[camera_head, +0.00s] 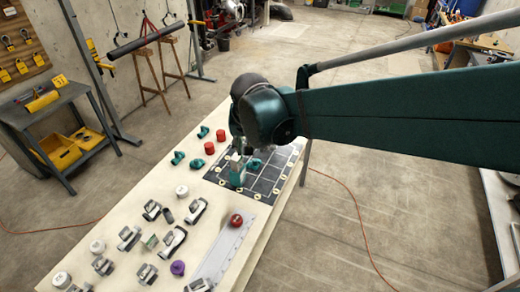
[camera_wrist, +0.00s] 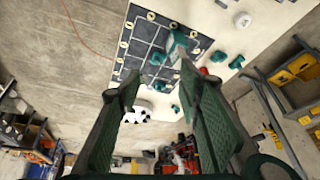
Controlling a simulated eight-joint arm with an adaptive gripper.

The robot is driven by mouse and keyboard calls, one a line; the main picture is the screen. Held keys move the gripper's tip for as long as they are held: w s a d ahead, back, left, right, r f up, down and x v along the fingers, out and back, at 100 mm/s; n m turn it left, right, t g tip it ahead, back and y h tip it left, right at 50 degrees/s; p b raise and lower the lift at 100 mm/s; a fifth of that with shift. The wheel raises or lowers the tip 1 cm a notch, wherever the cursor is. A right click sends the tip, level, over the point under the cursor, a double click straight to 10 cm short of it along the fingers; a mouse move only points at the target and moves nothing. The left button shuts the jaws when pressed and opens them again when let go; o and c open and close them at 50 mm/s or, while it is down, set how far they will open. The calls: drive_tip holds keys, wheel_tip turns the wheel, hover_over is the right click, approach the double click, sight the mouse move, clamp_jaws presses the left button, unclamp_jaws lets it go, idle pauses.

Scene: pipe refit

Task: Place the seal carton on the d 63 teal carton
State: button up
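A teal carton (camera_head: 238,176) stands upright on the dark gridded mat (camera_head: 262,182), near its left side. It also shows in the wrist view (camera_wrist: 176,46), at the top. A small grey-green box (camera_head: 149,241) stands among the fittings at the left; it may be the seal carton, but its label is too small to read. My gripper shows in the wrist view (camera_wrist: 150,84) with its two green fingers wide apart and nothing between them. In the head view it is mostly hidden by my wrist, above the mat and close to the teal carton.
Several grey clamp-like fittings (camera_head: 173,239) and white caps crowd the table's near left. Teal fittings (camera_head: 178,158) and red caps (camera_head: 221,135) lie beyond the mat. Open floor lies right of the table.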

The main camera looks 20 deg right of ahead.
drive_tip(key=s+d+r+n+t, duration=0.1)
drive_tip(key=s+n, duration=0.1)
drive_tip(key=s, duration=0.7)
drive_tip(key=s+r+n+t+y, duration=0.1)
drive_tip(key=s+n, duration=0.1)
drive_tip(key=s, duration=0.7)
drive_tip(key=shift+d+r+n, duration=0.3)
drive_tip(key=shift+d+r, duration=0.05)
